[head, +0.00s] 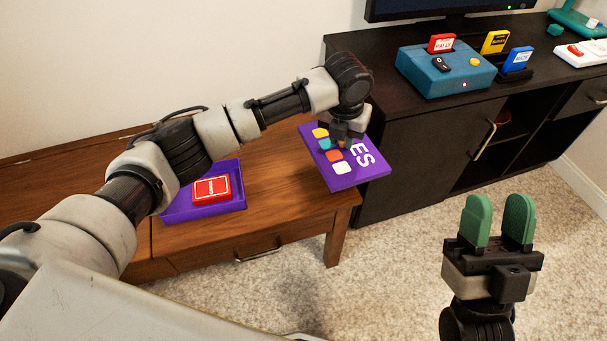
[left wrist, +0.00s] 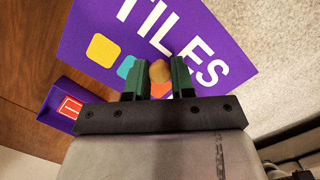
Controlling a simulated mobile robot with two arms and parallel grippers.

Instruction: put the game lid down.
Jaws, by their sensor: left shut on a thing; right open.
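The game lid (head: 362,176) is a flat purple panel with white lettering reading "TILES" and coloured squares. It is over the right end of the wooden table, and I cannot tell whether it touches the top. My left gripper (head: 341,138) is shut on the lid's round tan knob (left wrist: 159,71), with the lid (left wrist: 88,22) spread out beyond the fingers in the left wrist view. The purple game box base (head: 205,213) lies open on the table to the left, partly hidden by my left arm. My right gripper (head: 497,222) is open and empty over the carpet.
A red card box (head: 211,189) lies in the base. Bare wooden tabletop (head: 275,190) separates base and lid. A dark cabinet (head: 400,160) stands right of the table, carrying a blue console (head: 445,75), upright game cartridges and a screen (head: 430,8).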

